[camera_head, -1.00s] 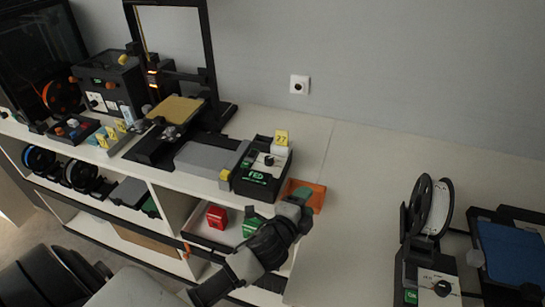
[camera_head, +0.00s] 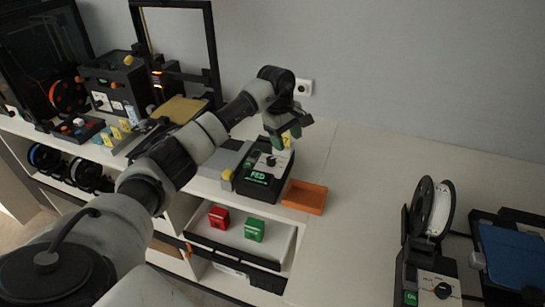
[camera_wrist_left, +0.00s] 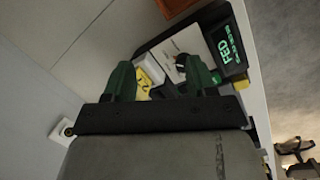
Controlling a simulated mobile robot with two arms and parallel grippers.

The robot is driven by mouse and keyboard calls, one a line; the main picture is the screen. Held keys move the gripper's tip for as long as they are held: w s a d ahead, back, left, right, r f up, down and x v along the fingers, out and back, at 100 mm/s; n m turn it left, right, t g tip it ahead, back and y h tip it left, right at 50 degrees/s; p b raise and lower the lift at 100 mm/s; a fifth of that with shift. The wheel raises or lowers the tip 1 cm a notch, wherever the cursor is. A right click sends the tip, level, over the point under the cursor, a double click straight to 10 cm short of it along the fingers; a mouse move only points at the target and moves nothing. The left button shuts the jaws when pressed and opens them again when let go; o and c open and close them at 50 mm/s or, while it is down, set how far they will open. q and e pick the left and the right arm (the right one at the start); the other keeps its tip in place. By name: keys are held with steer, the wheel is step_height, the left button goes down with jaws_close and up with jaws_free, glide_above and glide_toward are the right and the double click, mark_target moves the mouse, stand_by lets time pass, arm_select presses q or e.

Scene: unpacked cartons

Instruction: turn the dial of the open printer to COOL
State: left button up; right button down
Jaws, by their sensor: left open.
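The open-frame printer with a yellow bed (camera_head: 180,108) stands at the back left of the counter. In front of it to the right is its black control box (camera_head: 262,182) with a green lit display. The dial (camera_head: 271,160) is a dark knob on the box's white panel; it also shows in the left wrist view (camera_wrist_left: 182,60). Its setting is too small to read. My left gripper (camera_head: 286,138) is open above the back of the box, and its green fingers (camera_wrist_left: 160,78) point toward the panel without visibly holding anything. My right gripper is not in view.
A white block with a yellow tag (camera_wrist_left: 150,70) stands on the box close to the fingers. An orange tray (camera_head: 304,196) lies right of the box. Another printer with a blue bed (camera_head: 510,252) and its own dial (camera_head: 443,290) stands at the right. The counter between is clear.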

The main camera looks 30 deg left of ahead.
arm_select(q)
step_height(320, 180, up, 2)
steer(key=g+y, duration=0.1)
steer(key=y, duration=0.1)
glide_above(271, 158)
step_height(271, 158, down, 9)
steer(key=p, duration=0.2)
steer(key=shift+f+p, duration=0.1)
steer(key=shift+p, duration=0.25)
steer(key=shift+f, duration=0.6)
steer(key=c, duration=0.9)
